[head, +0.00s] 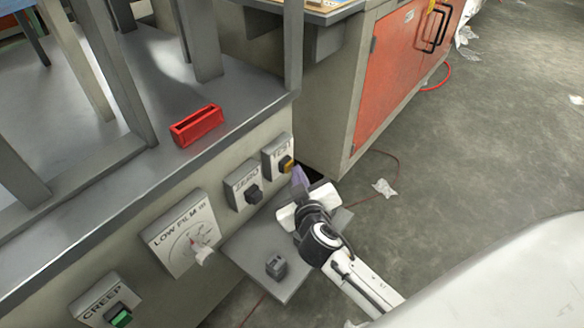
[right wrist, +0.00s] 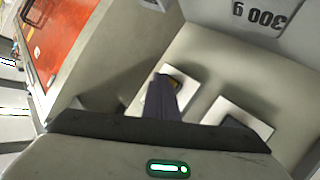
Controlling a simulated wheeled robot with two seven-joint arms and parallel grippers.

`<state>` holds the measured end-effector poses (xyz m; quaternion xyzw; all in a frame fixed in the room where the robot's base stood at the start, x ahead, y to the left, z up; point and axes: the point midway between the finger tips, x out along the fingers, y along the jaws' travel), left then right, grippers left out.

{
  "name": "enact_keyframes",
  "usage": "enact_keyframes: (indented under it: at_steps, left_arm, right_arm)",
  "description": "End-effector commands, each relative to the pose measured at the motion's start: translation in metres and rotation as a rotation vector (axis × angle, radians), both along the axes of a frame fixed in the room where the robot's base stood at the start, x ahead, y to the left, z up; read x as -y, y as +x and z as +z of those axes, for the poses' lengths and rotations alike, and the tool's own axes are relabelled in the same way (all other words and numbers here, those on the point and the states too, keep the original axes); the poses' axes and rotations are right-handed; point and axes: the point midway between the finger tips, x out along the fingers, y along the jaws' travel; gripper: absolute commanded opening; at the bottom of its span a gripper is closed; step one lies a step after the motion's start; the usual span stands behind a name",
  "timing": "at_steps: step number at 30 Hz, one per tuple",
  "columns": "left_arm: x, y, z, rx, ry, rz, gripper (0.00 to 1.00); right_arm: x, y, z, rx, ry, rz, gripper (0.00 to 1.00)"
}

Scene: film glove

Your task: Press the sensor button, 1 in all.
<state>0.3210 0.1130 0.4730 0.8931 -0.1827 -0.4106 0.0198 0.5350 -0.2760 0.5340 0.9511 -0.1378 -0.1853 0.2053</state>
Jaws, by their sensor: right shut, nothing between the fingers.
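No button carries a readable "sensor" label. On the machine's front panel, a yellow button (head: 286,164) sits on a small grey box at the right end. Its label looks like "TEST". My right gripper (head: 299,178) is shut and empty, with its purple fingertips just right of this button; I cannot tell whether they touch it. In the right wrist view the shut fingers (right wrist: 160,98) point at the plate with the yellow button (right wrist: 174,82) and partly cover it. A black button (head: 253,193) on a second box is to the left. My left gripper is not in view.
A "LOW FILM" dial (head: 187,240) and a "CREEP" box with a green button (head: 120,317) are further left. A grey shelf (head: 250,250) with a small grey block (head: 276,266) juts out below. A red holder (head: 197,126) stands on the machine top. An orange-doored cabinet (head: 400,70) stands behind.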

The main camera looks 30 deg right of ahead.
Motion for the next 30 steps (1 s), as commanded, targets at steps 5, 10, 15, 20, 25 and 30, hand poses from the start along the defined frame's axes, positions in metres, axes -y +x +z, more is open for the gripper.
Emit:
enact_keyframes:
  at_steps: [5,10,15,20,25,30]
  left_arm:
    - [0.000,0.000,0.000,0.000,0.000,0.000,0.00]
    - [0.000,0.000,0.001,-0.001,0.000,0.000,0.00]
    - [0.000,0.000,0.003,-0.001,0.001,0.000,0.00]
    - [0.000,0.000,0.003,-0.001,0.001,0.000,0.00]
    - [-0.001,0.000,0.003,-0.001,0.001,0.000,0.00]
    - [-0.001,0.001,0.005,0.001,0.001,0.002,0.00]
  right_arm:
    - [0.000,-0.001,0.001,0.001,0.000,0.002,0.00]
    - [0.002,-0.007,0.001,0.001,0.001,0.001,0.00]
    - [0.006,-0.015,0.000,0.000,0.000,0.001,0.00]
    - [0.006,-0.016,0.001,0.001,0.000,0.000,0.00]
    - [0.007,-0.017,0.000,0.001,0.000,0.000,0.00]
    - [0.011,-0.028,0.000,-0.001,0.001,0.000,0.00]
